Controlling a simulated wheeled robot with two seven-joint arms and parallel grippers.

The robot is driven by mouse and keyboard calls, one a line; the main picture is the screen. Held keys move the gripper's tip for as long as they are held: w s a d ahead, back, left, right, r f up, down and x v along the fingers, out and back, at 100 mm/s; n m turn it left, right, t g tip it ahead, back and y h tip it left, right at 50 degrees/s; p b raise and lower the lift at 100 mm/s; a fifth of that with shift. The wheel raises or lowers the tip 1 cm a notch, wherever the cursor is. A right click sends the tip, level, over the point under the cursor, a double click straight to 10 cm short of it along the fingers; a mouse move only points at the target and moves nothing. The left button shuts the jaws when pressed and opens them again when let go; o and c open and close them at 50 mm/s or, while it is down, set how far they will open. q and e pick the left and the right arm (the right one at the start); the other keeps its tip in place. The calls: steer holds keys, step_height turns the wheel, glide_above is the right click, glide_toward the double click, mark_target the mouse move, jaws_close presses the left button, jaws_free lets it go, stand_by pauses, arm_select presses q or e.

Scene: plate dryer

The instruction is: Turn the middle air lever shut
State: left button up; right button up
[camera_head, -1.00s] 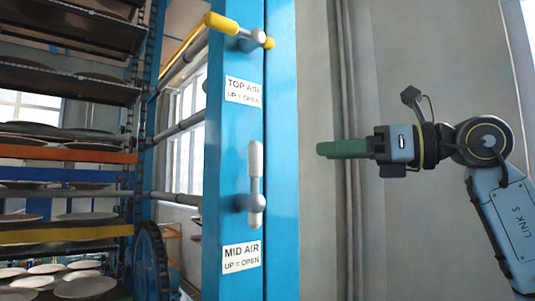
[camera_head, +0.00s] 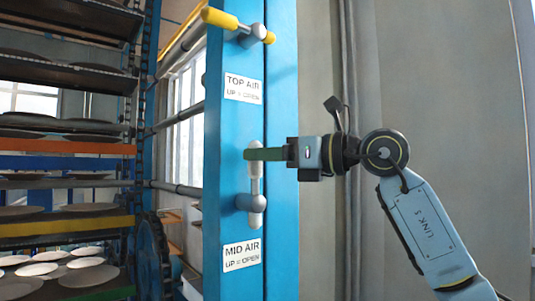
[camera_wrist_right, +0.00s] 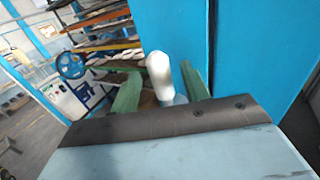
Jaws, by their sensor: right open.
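The middle air lever (camera_head: 256,186) is a white and grey handle on the blue post, pointing straight up from its grey pivot. The label MID AIR, UP = OPEN (camera_head: 241,256) is below it. My right gripper (camera_head: 262,154) has its green fingers level at the lever's upper part, hiding some of the handle. In the right wrist view the lever's white grip (camera_wrist_right: 159,75) stands between the two spread green fingers (camera_wrist_right: 160,88), with gaps at its sides. My left gripper is in neither view.
The top air lever (camera_head: 236,24), with a yellow grip, sticks out to the left higher on the blue post (camera_head: 282,110). A rack of plates (camera_head: 65,225) stands at the left. The space right of the post is clear around my arm.

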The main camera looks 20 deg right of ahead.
steer(key=shift+c, duration=0.5)
jaws_close()
